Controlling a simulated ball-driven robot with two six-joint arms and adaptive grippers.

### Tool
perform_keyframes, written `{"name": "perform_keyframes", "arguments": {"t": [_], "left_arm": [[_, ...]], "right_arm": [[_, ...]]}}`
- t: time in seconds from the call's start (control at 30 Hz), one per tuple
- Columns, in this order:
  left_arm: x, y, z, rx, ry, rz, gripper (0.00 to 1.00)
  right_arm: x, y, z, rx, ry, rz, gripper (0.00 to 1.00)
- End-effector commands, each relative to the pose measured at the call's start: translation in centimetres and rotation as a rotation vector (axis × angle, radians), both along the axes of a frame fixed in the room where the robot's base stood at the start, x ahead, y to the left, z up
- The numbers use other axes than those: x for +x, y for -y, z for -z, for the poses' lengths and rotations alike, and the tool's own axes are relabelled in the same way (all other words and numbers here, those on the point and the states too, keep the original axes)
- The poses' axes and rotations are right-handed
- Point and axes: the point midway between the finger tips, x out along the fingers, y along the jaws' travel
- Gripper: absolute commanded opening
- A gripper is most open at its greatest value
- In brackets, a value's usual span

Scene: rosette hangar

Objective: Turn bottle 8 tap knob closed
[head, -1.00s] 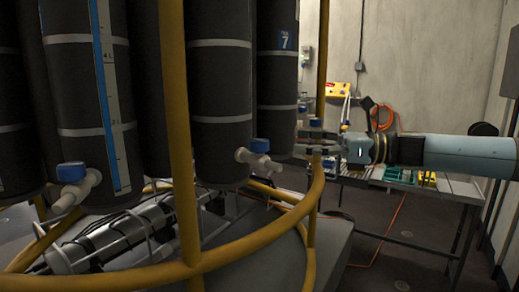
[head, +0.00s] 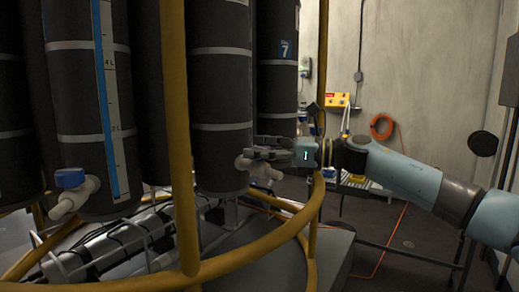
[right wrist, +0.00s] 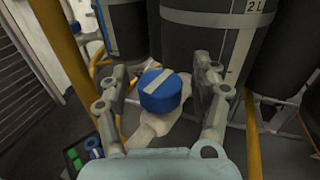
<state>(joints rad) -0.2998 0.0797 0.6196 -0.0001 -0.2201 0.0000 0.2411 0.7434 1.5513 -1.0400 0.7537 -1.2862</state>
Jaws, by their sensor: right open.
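The blue tap knob (right wrist: 165,92) with a pale stripe across its top sits on a white tap (right wrist: 150,130) in the right wrist view. The stripe looks roughly in line with the tap body. The tap (head: 262,169) comes off the lower part of a dark bottle (head: 221,120); no number shows on this bottle. My right gripper (head: 252,148) is open at the tap in the head view and hides the knob there. In the right wrist view its fingers stand on both sides of the knob, with a gap on each side. My left gripper is not in view.
A yellow rail frame (head: 178,130) with upright posts surrounds the bottles. A bottle labelled 7 (head: 278,100) stands behind at right. Another bottle with a blue-knobbed tap (head: 72,180) is at left. A bench (head: 354,183) stands at the back right.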

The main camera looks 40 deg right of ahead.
Motion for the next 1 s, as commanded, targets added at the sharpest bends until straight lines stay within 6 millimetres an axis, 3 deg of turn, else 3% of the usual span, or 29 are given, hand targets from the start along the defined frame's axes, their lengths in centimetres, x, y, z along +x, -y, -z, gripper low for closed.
{"name": "perform_keyframes", "arguments": {"t": [0.1, 0.53, 1.0], "left_arm": [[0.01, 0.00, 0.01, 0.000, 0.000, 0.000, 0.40], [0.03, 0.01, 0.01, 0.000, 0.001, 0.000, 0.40], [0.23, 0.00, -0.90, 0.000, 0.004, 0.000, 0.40]], "right_arm": [[-0.02, 0.01, 0.01, 0.000, 0.000, 0.000, 0.62], [-0.03, 0.04, 0.00, -0.001, 0.001, 0.000, 0.06], [0.01, 0.01, 0.03, -0.001, -0.002, 0.055, 0.05]]}}
